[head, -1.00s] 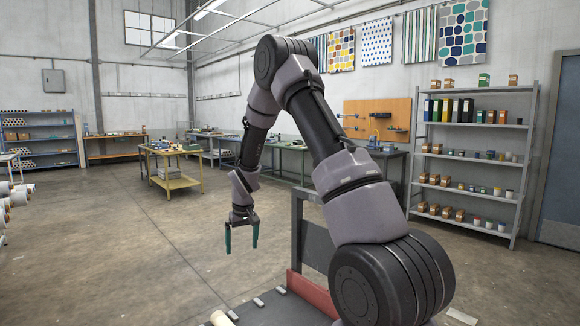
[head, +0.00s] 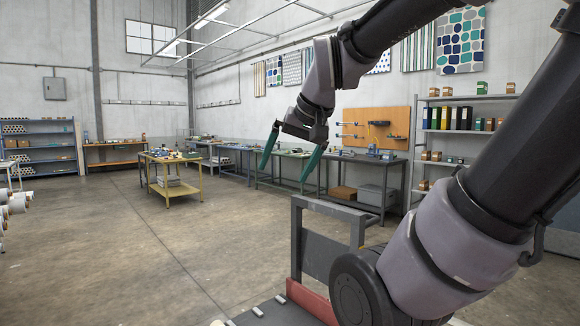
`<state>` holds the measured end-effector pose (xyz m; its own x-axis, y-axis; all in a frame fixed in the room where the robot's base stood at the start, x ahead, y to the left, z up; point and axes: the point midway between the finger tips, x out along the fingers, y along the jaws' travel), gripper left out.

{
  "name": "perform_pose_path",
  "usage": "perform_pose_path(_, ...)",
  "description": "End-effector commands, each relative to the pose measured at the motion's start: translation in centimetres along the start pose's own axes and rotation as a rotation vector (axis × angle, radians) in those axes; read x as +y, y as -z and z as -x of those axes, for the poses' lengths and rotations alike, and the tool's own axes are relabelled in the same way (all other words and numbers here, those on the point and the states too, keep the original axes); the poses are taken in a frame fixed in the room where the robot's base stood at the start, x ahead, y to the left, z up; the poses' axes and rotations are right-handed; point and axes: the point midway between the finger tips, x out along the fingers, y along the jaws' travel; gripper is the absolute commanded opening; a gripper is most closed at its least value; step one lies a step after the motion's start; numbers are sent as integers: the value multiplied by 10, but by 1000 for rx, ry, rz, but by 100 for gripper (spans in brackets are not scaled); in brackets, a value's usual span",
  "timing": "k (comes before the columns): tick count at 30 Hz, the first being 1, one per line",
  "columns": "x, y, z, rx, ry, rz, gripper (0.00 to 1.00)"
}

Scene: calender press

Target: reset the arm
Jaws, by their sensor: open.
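My gripper (head: 289,166) is up in the air near the middle of the head view. Its two green fingers point down and are spread wide apart, with nothing between them. My arm comes in from the right and bends over at the top of the picture. The gripper is above the grey frame at the front and, in the picture, overlaps the workbenches along the back wall. It touches nothing that I can see.
A yellow table (head: 172,190) with small items stands at the middle left. Workbenches (head: 270,168) line the back wall. A grey shelf (head: 421,170) is on the right, partly hidden by my arm. White rolls (head: 14,203) are at the left edge. The concrete floor (head: 130,260) is clear.

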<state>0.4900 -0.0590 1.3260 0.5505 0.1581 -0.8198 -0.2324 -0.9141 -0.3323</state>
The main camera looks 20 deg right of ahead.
Motion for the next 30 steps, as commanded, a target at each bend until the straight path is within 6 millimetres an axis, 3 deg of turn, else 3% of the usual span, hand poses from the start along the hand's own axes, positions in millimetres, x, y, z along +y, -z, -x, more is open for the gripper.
perform_pose_path(6,4,-17,13,22,20,-22,100)
perform_pose_path(30,4,-17,13,22,20,-21,100)
